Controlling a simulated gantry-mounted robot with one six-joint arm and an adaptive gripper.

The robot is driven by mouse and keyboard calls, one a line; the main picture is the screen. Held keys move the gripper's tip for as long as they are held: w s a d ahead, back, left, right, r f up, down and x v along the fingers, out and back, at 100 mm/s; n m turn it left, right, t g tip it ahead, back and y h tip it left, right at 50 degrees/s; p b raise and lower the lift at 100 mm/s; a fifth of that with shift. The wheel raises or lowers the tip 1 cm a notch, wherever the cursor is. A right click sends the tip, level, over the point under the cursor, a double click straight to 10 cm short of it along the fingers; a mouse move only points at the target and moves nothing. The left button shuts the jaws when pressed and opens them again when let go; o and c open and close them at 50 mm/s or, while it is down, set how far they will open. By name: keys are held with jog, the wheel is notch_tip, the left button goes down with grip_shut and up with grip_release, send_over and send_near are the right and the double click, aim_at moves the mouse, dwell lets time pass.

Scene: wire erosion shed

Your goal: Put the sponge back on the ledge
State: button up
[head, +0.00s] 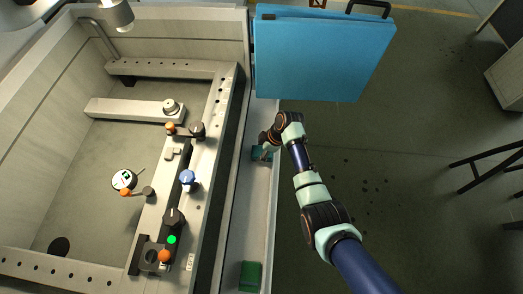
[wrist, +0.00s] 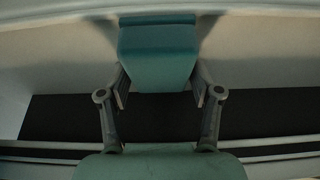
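A teal block, which looks like the sponge (head: 257,153), is at the long pale ledge (head: 261,205) beside the machine in the head view. In the wrist view the same teal sponge (wrist: 158,55) is between the two fingers. My gripper (head: 266,151) is low over the ledge, with its fingertips partly hidden in the head view. In the wrist view my gripper (wrist: 160,88) has one finger on each side of the sponge, close to its sides. I cannot tell whether the fingers press on it, or whether it rests on the ledge.
A green block (head: 250,276) lies at the near end of the ledge. A large blue case (head: 322,58) stands just beyond my gripper. The machine tank (head: 60,165) on the left holds clamps and knobs. Open floor (head: 400,140) lies to the right, with scattered dark bits.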

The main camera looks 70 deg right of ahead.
jog(key=shift+o, duration=1.2)
jog(key=shift+r, duration=0.25)
jog(key=p+v, duration=0.4)
jog(key=v, duration=0.8)
